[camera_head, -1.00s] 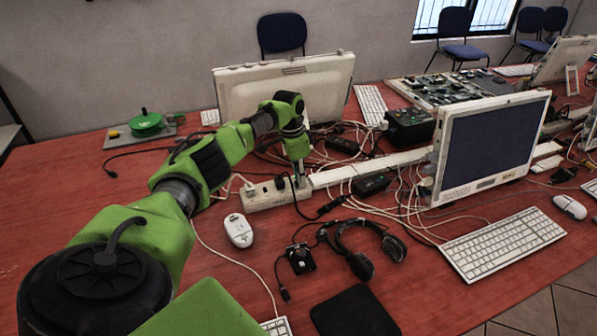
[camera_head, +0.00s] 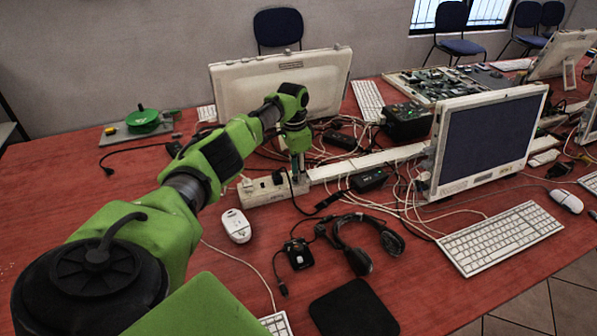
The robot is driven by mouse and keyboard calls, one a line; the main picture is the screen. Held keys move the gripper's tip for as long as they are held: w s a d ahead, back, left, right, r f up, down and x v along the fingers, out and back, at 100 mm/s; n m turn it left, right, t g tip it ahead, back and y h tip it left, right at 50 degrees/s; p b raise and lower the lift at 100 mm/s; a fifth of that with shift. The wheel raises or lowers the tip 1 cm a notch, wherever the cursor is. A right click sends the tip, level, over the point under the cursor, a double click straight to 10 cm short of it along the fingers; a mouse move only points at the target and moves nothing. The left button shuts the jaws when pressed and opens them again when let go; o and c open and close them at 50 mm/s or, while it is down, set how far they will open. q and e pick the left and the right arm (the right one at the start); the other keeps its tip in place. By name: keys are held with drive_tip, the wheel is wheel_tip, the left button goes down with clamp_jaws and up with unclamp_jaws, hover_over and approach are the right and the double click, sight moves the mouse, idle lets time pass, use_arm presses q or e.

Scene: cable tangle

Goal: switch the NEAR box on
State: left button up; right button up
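A white power strip box (camera_head: 262,195) with sockets lies at the middle of the red table, nearest to me in the row of cable gear. A black plug and white plugs sit in it. No label or switch on it can be read. My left gripper (camera_head: 298,174) points down over its right end, very close to it; whether it touches is unclear. Its fingers are small and partly hidden, so I cannot tell whether they are open or shut. My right gripper is not in view.
A white cable duct (camera_head: 367,163) runs right from the strip, with black adapters (camera_head: 369,180) and tangled cables around. A mouse (camera_head: 236,226), headset (camera_head: 366,242) and small black device (camera_head: 298,254) lie nearer. Monitors (camera_head: 487,140) stand right and behind. The table's left is mostly clear.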

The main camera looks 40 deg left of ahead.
sight(296, 177)
use_arm(q)
wheel_tip(296, 177, up, 12)
drive_tip(key=shift+s+a, duration=0.2)
drive_tip(key=shift+s, duration=0.1)
drive_tip(key=shift+f, duration=0.1)
idle(0.5)
